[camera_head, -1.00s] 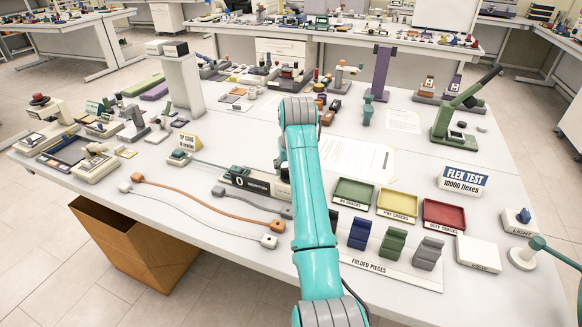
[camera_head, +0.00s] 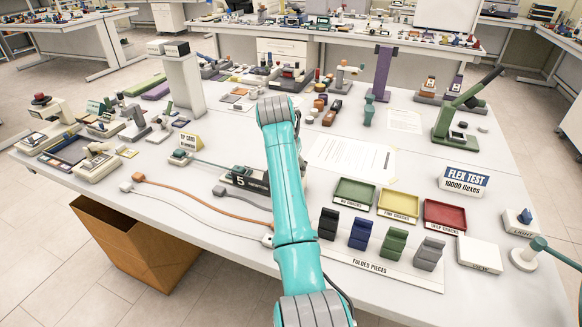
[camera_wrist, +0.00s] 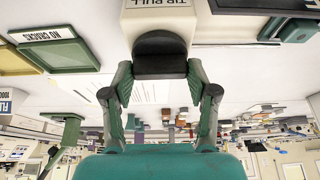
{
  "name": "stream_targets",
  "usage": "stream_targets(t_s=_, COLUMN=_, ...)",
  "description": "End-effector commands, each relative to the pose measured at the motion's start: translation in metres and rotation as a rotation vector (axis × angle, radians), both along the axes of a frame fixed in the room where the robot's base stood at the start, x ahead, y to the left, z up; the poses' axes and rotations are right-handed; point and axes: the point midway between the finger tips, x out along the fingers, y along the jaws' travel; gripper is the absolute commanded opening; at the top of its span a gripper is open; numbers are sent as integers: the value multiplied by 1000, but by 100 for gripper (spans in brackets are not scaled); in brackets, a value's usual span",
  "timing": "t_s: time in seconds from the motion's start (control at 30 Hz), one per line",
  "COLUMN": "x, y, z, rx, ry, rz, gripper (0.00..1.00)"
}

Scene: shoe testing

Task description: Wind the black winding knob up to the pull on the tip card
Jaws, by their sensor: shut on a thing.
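In the wrist view, which is upside down, the black winding knob (camera_wrist: 160,45) sits at the white housing labelled TIP PULL (camera_wrist: 160,5). My gripper (camera_wrist: 160,72) has one finger on each side of the knob and is shut on it. In the head view my arm hides the knob and gripper. The black display (camera_head: 246,181) reads 5. The cream tip card (camera_head: 190,141) stands behind a small teal-topped block (camera_head: 180,157), from which a cord runs to the display. The number on the card is too small to read.
Green (camera_head: 354,191), yellow (camera_head: 398,204) and red trays (camera_head: 444,215) lie right of my arm, with several folded pieces on a board in front. Grey and orange cords lie left of my arm. A white sheet (camera_head: 350,157) lies flat behind the trays.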

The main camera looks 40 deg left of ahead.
Motion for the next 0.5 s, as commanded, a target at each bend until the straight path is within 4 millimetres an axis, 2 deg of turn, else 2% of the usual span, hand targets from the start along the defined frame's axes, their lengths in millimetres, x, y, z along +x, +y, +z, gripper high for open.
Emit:
stream_targets(t_s=0.33, x=0, y=0, z=0, rx=0, ry=1, rz=-3, gripper=23)
stream_targets(t_s=0.37, x=0, y=0, z=0, rx=0, ry=1, rz=-2, gripper=61)
stream_targets(t_s=0.43, x=0, y=0, z=0, rx=0, ry=1, rz=-2, gripper=78)
stream_targets(t_s=0.47, x=0, y=0, z=0, rx=0, ry=1, rz=-2, gripper=83)
stream_targets(t_s=0.5, x=0, y=0, z=0, rx=0, ry=1, rz=-2, gripper=83)
